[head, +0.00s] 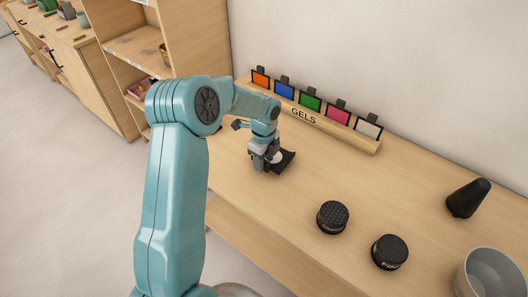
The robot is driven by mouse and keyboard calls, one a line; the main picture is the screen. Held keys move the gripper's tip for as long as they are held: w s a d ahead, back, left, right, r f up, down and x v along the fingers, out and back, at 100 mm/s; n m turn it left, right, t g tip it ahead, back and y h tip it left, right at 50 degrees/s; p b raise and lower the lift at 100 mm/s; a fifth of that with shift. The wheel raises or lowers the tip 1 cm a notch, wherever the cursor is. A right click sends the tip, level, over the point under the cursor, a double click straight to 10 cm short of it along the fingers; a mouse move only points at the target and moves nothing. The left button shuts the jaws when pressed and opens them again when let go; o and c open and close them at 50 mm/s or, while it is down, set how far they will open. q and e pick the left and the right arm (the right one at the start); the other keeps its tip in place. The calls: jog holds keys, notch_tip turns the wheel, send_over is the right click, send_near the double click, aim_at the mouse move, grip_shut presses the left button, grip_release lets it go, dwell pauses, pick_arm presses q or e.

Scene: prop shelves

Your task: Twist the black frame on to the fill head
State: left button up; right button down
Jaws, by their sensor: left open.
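My left arm reaches in from the left, and its gripper (268,162) is open, pointing down just above the table. A flat black square piece (287,159), which looks like the black frame, lies right at the fingers, partly hidden by them. A pale round patch shows beside it. I cannot tell whether the fingers touch the frame. Two round black knurled heads stand on the table to the right: one nearer the middle (333,217) and one further right (390,251). The right one has white lettering that seems to start with "FI", likely the fill head. My right gripper is not in view.
A wooden rack marked GELS (305,116) holds orange, blue, green, pink and white framed gels along the wall. A black cone (468,198) and a grey metal pot (490,275) stand at the right. Shelves are at the upper left. The table between the frame and the heads is clear.

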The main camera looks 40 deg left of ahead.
pick_arm(q)
notch_tip(320, 180, up, 16)
jog(key=shift+b, duration=0.45)
jog(key=shift+w, duration=0.1)
